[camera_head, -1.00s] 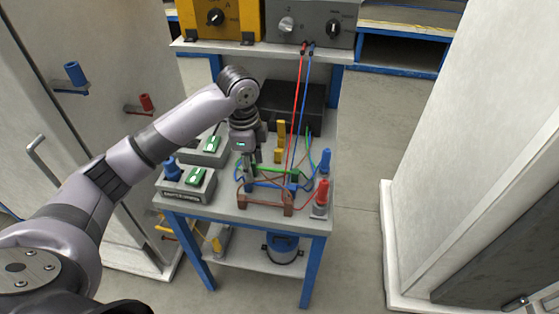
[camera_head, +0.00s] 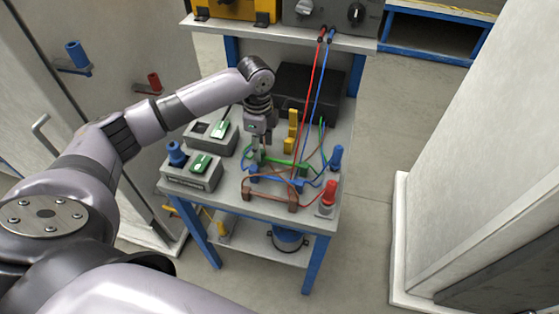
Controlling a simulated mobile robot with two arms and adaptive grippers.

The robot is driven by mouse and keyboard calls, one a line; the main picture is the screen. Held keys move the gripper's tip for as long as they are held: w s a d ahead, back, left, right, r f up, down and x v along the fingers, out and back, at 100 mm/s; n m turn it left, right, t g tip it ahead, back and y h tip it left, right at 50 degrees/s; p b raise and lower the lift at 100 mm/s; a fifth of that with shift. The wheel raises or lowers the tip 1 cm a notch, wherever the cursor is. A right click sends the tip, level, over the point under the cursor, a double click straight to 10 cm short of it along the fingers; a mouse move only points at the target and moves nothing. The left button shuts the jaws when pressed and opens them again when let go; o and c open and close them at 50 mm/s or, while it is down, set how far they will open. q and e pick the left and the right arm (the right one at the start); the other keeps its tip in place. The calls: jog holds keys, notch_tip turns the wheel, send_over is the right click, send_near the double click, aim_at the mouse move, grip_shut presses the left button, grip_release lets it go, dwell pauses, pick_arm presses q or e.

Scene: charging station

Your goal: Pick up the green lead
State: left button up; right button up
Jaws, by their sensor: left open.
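The green lead (camera_head: 283,162) lies among other leads on the grey workbench (camera_head: 237,204), with part of it rising at the right beside a blue lead. My left gripper (camera_head: 257,158) points down at the left end of the green lead. It is open, and its fingertips are small and partly hidden, so I cannot tell whether they touch the lead. My right gripper is not in view.
A brown lead (camera_head: 272,204) and a blue lead (camera_head: 279,182) lie close in front. Red and blue plugs stand at the bench's right edge. Green-switch boxes (camera_head: 192,177) stand left, a black box (camera_head: 308,92) behind. Red and blue cables hang from the upper shelf.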

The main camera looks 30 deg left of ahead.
aim_at(264, 152)
pick_arm(q)
jog(key=shift+f, duration=0.55)
jog(key=f, duration=0.2)
jog(key=f+p, duration=0.1)
jog(key=shift+w+d+f, duration=0.15)
jog(key=shift+w+f, duration=0.2)
jog(key=shift+f, duration=0.45)
jog(key=c, duration=0.5)
grip_shut()
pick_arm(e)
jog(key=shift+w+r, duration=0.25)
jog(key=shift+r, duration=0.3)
